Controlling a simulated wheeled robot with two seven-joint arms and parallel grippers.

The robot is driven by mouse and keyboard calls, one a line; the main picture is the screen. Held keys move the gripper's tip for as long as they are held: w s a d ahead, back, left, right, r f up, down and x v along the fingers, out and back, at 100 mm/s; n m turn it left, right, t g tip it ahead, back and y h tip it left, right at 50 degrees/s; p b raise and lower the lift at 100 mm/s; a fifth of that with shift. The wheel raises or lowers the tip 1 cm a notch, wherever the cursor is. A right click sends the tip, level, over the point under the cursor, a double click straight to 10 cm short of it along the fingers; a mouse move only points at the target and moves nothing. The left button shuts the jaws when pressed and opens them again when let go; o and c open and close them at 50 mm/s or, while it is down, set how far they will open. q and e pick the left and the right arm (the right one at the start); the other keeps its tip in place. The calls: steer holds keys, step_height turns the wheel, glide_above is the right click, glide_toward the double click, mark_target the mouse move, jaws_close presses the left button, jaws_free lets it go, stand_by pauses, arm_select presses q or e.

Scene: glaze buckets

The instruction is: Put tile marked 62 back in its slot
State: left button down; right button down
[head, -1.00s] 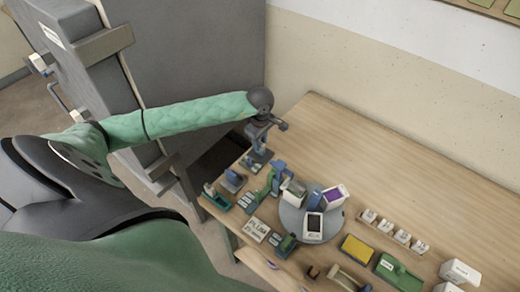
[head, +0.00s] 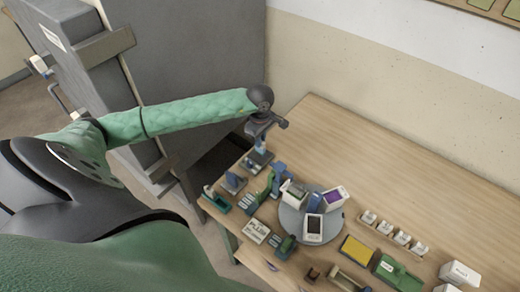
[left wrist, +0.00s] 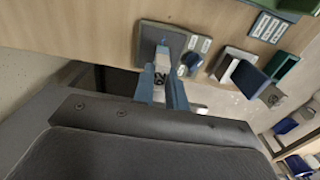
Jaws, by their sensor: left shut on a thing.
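My left gripper (head: 262,148) is over the far left corner of the table, low above a dark flat stand (head: 255,162). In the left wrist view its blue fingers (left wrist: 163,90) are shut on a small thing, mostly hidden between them. The fingers point at a grey plate (left wrist: 175,38) on the table; I cannot tell if they touch it. I cannot read the number 62 on anything, so I cannot tell which thing is that tile or its slot. My right gripper is not in view.
A round grey turntable (head: 291,222) bears several boxes. Blue and green holders crowd the table's left edge, with a label card (head: 256,231) nearby. A yellow sponge-like block (head: 357,250) and a green tray (head: 398,272) lie nearer. The table's far middle is bare.

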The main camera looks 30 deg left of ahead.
arm_select(q)
steer(key=shift+r+p, duration=0.3)
steer(key=shift+r, duration=2.5)
